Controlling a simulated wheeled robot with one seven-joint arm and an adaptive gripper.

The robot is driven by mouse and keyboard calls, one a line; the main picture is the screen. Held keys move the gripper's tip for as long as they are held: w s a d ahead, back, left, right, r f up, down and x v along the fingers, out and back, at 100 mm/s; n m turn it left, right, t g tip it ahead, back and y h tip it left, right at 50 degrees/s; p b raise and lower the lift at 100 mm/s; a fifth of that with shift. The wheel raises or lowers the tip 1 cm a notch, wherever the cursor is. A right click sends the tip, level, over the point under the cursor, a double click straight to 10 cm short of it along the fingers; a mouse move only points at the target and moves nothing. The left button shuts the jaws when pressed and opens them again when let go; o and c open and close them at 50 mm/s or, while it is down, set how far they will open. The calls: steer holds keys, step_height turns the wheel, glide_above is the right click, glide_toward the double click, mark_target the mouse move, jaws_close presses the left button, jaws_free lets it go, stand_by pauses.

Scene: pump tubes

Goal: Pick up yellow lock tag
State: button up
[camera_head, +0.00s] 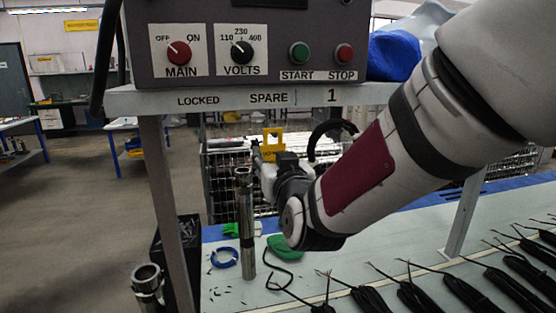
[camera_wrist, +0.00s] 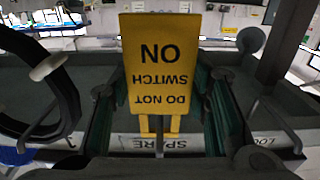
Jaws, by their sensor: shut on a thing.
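The yellow lock tag (camera_wrist: 160,62) fills the middle of the wrist view. It reads "DO NOT SWITCH ON" upside down, and two yellow prongs extend at its lower end. My gripper (camera_wrist: 163,112) is shut on it, with a dark green finger at each side. In the head view, the yellow tag (camera_head: 272,141) shows at the end of my gripper (camera_head: 270,155), just below the shelf edge near the "SPARE" label (camera_head: 268,98). Whether the tag touches the shelf cannot be told.
A control box (camera_head: 236,45) with knobs and buttons stands on the shelf (camera_head: 220,103). Below are a metal tube (camera_head: 245,225), a blue ring (camera_head: 224,257), a green piece (camera_head: 284,247) and several black cables (camera_head: 415,297) on the table. A shelf post (camera_head: 168,205) stands to the left.

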steer(key=shift+r, duration=0.45)
steer(key=p+v, duration=0.5)
steer(key=v, duration=0.4)
steer(key=shift+s+r, duration=0.35)
steer(key=shift+r, duration=0.15)
steer(key=p+v, duration=0.8)
steer(key=p, duration=0.1)
steer(key=shift+s+d, duration=0.15)
steer(key=shift+s, duration=0.05)
steer(key=shift+w+f, duration=0.1)
